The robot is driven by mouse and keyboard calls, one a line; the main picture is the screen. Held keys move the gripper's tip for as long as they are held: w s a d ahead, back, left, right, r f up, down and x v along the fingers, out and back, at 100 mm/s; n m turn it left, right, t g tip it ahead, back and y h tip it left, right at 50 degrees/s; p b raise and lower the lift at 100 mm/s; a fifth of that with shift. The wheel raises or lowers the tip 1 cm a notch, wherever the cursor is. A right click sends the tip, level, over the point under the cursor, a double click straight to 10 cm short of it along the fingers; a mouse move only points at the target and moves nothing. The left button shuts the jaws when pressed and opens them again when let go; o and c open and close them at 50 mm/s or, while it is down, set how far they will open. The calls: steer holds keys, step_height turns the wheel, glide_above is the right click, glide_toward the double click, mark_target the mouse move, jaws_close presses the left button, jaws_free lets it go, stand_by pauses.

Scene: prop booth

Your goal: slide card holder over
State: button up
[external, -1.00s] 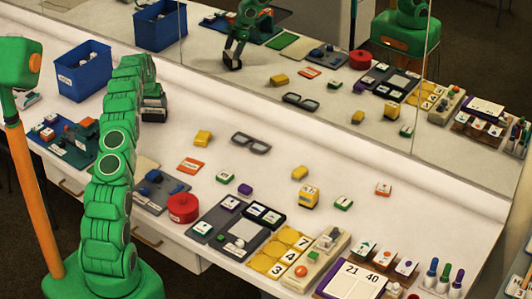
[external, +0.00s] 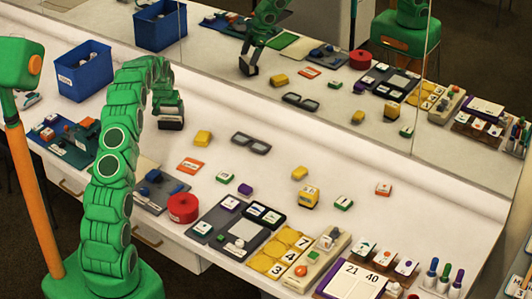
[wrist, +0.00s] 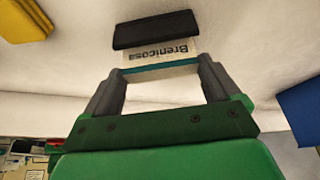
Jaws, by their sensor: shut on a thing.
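The card holder (wrist: 160,31) is a black bar with a white card reading "Brenicosa". In the wrist view it sits across my fingertips, with the card upside down. My gripper (wrist: 156,74) is shut on it, one grey finger at each side. In the external view my gripper (external: 169,106) is low over the back left of the white table, by the mirror. The holder (external: 171,124) shows there as a dark block beneath it. I cannot tell whether the holder touches the table.
A blue bin (external: 83,71) stands to the left. A yellow block (external: 202,138) and black glasses (external: 251,143) lie to the right of my gripper. A red round tin (external: 183,208) and grey trays (external: 240,232) are nearer the front. The mirror (external: 330,70) runs along the back.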

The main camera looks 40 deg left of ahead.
mark_target(177, 117)
steer(key=shift+d, duration=1.5)
steer(key=o, duration=0.9)
steer(key=shift+c, duration=0.2)
steer(key=shift+r, duration=0.15)
steer(key=v, duration=0.7)
steer(key=shift+s+r, duration=0.15)
steer(key=shift+r, duration=0.05)
